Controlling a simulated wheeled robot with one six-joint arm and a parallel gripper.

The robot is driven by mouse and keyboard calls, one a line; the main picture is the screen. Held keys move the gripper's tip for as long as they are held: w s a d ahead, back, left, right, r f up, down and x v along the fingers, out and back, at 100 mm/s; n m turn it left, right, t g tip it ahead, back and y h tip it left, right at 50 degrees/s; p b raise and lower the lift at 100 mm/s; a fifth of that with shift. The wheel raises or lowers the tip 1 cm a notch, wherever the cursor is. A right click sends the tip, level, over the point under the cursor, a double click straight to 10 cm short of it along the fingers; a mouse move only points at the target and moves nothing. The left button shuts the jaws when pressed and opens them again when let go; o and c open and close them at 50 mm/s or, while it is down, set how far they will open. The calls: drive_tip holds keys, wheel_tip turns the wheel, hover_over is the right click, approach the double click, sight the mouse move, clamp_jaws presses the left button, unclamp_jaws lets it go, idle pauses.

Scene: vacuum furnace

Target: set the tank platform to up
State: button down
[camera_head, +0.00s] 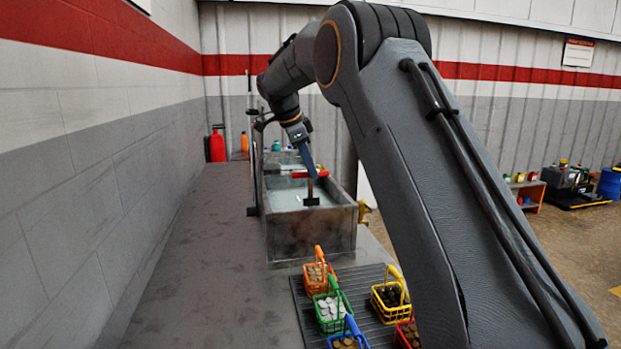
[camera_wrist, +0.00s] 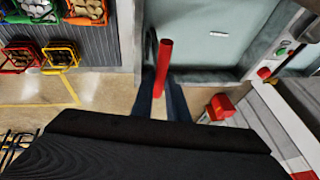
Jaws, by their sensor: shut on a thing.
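The tank (camera_head: 310,240) is a grey open box on the bench, with pale liquid inside. A red handle bar (camera_head: 317,174) lies level above the near basin, on top of a dark upright post (camera_head: 311,195) that goes down to the liquid. My gripper (camera_head: 309,168) reaches down from above and is shut on this bar. In the wrist view the red bar (camera_wrist: 164,62) runs between the two blue-grey fingers of my gripper (camera_wrist: 163,88). The platform itself is hidden or unclear under the liquid.
Several coloured baskets with small parts, including a green one (camera_head: 331,312), stand on a dark ribbed mat (camera_head: 300,300) in front of the tank. A red bottle (camera_head: 217,146) stands by the left wall. The bench left of the tank is clear.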

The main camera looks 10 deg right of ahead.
wheel_tip(320, 180, up, 7)
drive_tip(key=shift+f+p, duration=0.1)
drive_tip(key=shift+p, duration=0.95)
drive_tip(key=c, duration=1.8)
unclamp_jaws()
drive_tip(key=shift+o, duration=0.4)
drive_tip(key=b+v, duration=0.1)
drive_tip(key=v, duration=0.6)
drive_tip(key=shift+a+r+b, duration=0.2)
drive_tip(key=shift+r+b, duration=0.1)
drive_tip(key=shift+b, duration=0.1)
drive_tip(key=shift+s, duration=0.1)
